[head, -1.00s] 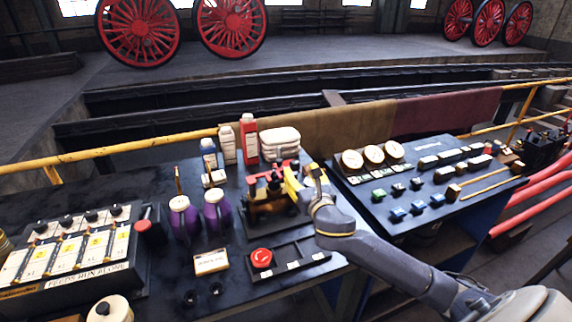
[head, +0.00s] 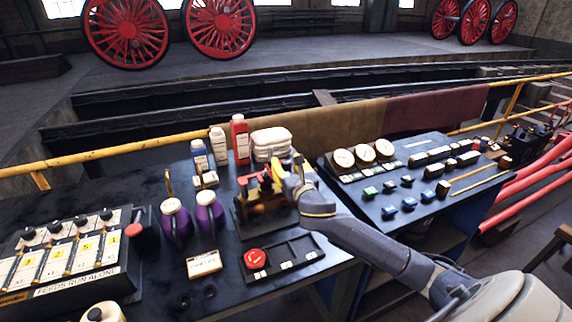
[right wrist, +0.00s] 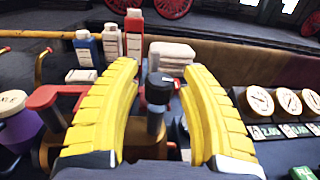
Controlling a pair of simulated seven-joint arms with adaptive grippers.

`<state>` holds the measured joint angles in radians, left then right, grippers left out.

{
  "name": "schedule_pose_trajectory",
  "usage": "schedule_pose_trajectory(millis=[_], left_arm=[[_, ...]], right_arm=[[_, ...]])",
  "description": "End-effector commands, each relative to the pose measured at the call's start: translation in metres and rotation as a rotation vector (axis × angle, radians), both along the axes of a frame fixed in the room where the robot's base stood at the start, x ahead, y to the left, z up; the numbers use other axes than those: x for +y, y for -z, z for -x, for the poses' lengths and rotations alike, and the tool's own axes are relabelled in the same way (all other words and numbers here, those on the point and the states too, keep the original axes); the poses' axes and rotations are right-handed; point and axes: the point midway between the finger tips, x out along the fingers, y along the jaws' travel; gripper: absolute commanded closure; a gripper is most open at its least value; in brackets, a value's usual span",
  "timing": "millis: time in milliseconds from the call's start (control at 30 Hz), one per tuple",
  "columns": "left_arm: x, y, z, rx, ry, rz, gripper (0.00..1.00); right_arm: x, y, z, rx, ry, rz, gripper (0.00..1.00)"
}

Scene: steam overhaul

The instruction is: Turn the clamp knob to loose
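A clamp fixture (head: 243,212) with a brass body and red parts stands on the dark bench near the middle of the head view. My right gripper (head: 285,178) is at its right side. In the right wrist view, its two yellow fingers (right wrist: 158,72) are spread apart. A dark upright post with a black cap (right wrist: 160,85), which looks like the clamp knob, shows in the gap between them. I see space on both sides of it, and cannot tell its depth relative to the fingertips. A red arm (right wrist: 58,95) of the fixture is partly hidden by the left finger. My left gripper is out of view.
Bottles (head: 240,140) and a white folded stack (head: 271,139) stand behind the fixture. Two purple jugs (head: 209,214) are to its left. A tray with a red button (head: 255,258) lies in front. A gauge panel (head: 343,159) is to the right.

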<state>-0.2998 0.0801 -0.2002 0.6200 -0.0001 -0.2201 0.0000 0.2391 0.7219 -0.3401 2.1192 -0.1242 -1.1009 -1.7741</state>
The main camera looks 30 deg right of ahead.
Motion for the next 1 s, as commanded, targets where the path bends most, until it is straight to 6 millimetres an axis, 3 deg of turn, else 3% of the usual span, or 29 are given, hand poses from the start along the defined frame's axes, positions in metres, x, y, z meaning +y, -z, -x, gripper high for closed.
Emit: schedule_pose_trajectory(millis=[33,367,1000], left_arm=[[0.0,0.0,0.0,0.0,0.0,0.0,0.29],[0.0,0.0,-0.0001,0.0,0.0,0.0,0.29],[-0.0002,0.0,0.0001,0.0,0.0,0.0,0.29]], right_arm=[[0.0,-0.0001,0.0001,0.0,0.0,0.0,0.64],[0.0001,0.0,0.0001,0.0,0.0,0.0,1.0],[-0.0007,0.0,0.0002,0.001,-0.09,0.002,1.0]])
